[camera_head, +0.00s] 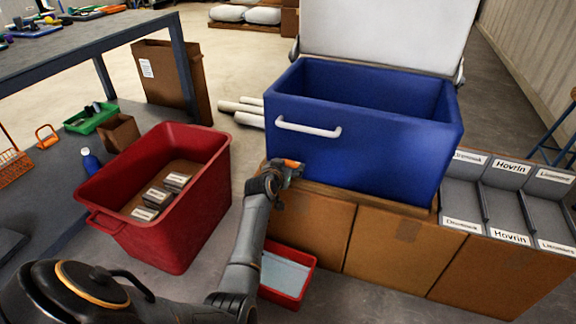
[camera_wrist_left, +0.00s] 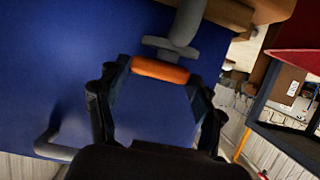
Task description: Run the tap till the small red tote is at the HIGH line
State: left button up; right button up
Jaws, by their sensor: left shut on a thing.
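The tap (camera_head: 288,165) has an orange handle (camera_wrist_left: 160,70) and a grey body (camera_wrist_left: 186,22), at the lower left of the blue tank (camera_head: 365,140). My left gripper (camera_head: 274,181) is at the tap, shut on the orange handle, with a finger at each end of it in the left wrist view. The small red tote (camera_head: 310,281) sits on the floor below, partly hidden by my left arm. Pale liquid (camera_head: 284,272) shows inside it. I cannot make out a HIGH line or a stream. My right gripper is not in view.
A large red bin (camera_head: 190,225) with several labelled boxes stands left of my arm. Cardboard boxes (camera_head: 390,245) support the blue tank, whose white lid (camera_head: 385,25) is open. Labelled grey bins (camera_head: 462,192) stand at the right. A workbench (camera_head: 95,38) is at the upper left.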

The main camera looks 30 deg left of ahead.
pick_arm(q)
jog(key=shift+f, duration=0.1)
jog(key=o, duration=1.2)
jog(key=shift+c, duration=0.2)
jog(key=v, duration=1.2)
jog(key=shift+d, duration=0.15)
